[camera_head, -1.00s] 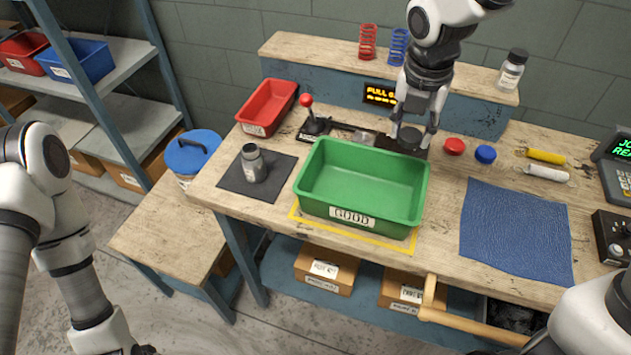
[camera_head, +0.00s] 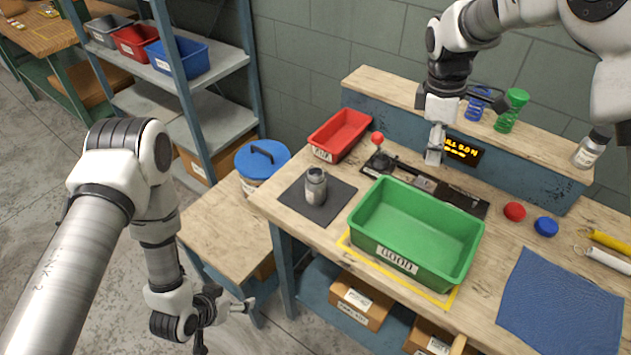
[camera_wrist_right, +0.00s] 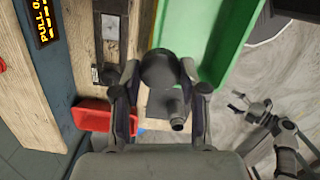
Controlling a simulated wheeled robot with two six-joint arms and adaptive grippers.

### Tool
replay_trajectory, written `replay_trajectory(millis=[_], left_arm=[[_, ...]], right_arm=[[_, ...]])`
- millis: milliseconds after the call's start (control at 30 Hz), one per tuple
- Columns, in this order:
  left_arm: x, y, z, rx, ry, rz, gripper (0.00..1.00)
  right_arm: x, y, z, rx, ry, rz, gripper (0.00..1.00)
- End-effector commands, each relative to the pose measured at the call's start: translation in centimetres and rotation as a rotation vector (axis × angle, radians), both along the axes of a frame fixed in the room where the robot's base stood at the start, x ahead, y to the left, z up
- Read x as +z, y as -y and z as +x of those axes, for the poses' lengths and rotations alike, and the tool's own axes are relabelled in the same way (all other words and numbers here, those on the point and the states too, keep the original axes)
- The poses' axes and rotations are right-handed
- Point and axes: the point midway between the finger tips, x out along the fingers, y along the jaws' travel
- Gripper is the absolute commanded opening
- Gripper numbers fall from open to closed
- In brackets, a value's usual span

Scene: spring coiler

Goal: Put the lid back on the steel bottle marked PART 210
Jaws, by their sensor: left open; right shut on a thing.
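An open steel bottle (camera_head: 316,186) stands upright on a dark mat (camera_head: 336,206) at the left of the bench; its label is too small to read. It also shows in the right wrist view (camera_wrist_right: 177,118), beyond the fingers. My right gripper (camera_head: 435,157) is above the back of the bench, behind the green bin and right of the bottle. It is shut on a round dark lid (camera_wrist_right: 158,68), held between the fingertips and clear of the bottle. My left gripper (camera_head: 226,322) is open and empty, low in front of the side table.
A green bin (camera_head: 380,240) marked GOOD stands right of the mat. A red bin (camera_head: 340,135) and a red-knobbed lever (camera_head: 378,140) are behind. A dark-capped bottle (camera_head: 588,152) stands on the back ledge. A blue cloth (camera_head: 565,305) lies at right.

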Motion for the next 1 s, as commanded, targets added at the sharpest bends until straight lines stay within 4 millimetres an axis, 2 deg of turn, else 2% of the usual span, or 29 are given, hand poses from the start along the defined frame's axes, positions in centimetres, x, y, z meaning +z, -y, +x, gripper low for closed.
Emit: replay_trajectory(millis=[33, 100, 200, 300, 400, 500, 600, 667, 1000], left_arm=[[1.7, 1.0, 1.9, -0.04, 0.084, -0.03, 0.8], [3.7, 2.6, 4.5, -0.097, 0.21, -0.079, 0.8], [6.9, 4.8, 7.5, -0.178, 0.387, -0.154, 0.8], [10.4, 7.0, 9.8, -0.253, 0.56, -0.234, 0.8], [13.6, 8.6, 11.1, -0.314, 0.702, -0.308, 0.8], [15.7, 9.5, 11.6, -0.354, 0.799, -0.364, 0.8], [16.8, 10.0, 11.9, -0.376, 0.849, -0.393, 0.8], [17.0, 10.1, 11.9, -0.379, 0.86, -0.4, 0.8], [16.9, 10.2, 12.0, -0.38, 0.86, -0.399, 0.8]], right_arm=[[0.4, -1.7, 1.5, -0.149, -0.001, -0.003, 0.29], [0.1, -4.2, 3.1, -0.385, -0.001, -0.004, 0.29], [-0.6, -8.5, 4.9, -0.716, -0.002, -0.005, 0.29], [-1.4, -13.3, 6.1, -1.032, -0.002, -0.005, 0.29], [-2.2, -17.7, 6.4, -1.297, -0.001, -0.007, 0.29], [-2.8, -20.9, 6.2, -1.48, 0.0, -0.007, 0.29], [-3.2, -22.5, 6.1, -1.578, 0.002, -0.006, 0.29], [-3.3, -22.9, 6.1, -1.604, 0.002, -0.006, 0.29], [-3.4, -22.8, 6.1, -1.609, 0.003, -0.006, 0.29]])
